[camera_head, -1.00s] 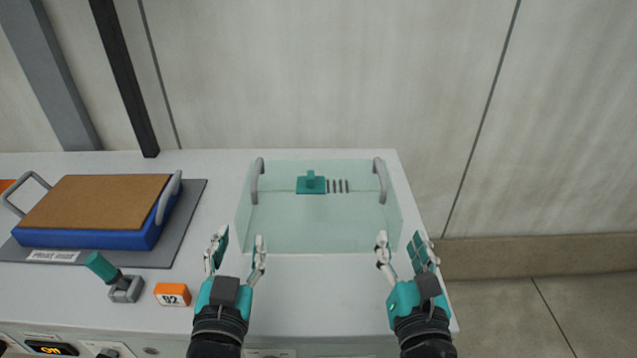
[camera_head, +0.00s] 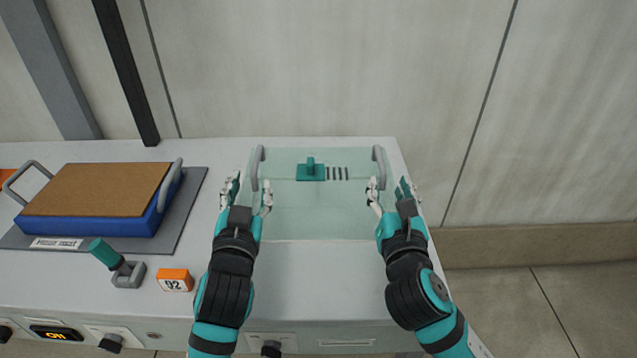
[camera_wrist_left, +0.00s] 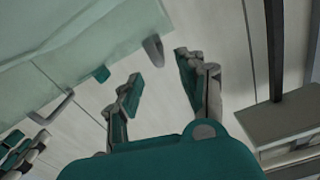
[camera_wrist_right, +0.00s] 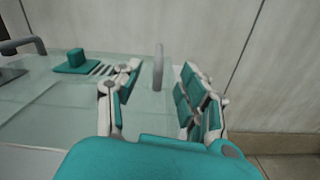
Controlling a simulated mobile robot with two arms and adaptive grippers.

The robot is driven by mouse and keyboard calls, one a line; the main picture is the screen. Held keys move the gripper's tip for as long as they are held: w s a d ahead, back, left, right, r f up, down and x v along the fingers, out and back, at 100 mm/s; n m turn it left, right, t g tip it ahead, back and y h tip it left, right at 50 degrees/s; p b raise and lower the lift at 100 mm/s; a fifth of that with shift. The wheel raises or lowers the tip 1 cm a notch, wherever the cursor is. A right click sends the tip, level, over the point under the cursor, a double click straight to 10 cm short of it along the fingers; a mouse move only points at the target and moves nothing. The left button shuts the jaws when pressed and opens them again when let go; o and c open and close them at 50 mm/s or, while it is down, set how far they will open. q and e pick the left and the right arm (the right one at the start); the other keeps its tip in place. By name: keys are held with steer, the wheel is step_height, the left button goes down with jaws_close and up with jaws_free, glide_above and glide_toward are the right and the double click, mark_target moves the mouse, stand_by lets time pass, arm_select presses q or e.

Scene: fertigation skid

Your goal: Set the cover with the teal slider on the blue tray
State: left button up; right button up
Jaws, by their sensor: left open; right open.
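The cover (camera_head: 318,215) is a clear greenish box with a teal slider (camera_head: 311,171) on top, dark slots beside the slider and a grey handle on each side. It stands on the white worktop. The blue tray (camera_head: 95,226), with a brown top and grey side handles, sits at the left. My left gripper (camera_head: 248,188) is open near the cover's left handle (camera_head: 257,168). That handle also shows in the left wrist view (camera_wrist_left: 154,48). My right gripper (camera_head: 391,190) is open near the right handle (camera_head: 378,165), which shows ahead of the fingers in the right wrist view (camera_wrist_right: 158,66). Neither gripper holds anything.
A grey mat (camera_head: 184,208) lies under the blue tray. A lever with a teal grip (camera_head: 105,252) and an orange block marked 02 (camera_head: 175,280) stand in front of it. A wall is close behind the worktop. The front middle of the worktop is clear.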

mark_target(253, 172)
arm_select(q)
steer(key=w, duration=0.7)
steer(key=shift+w, duration=0.2)
arm_select(e)
steer(key=w, duration=0.7)
steer(key=shift+w, duration=0.2)
arm_select(q)
jaws_close()
arm_select(e)
jaws_close()
arm_select(q)
steer(key=shift+a, duration=0.1)
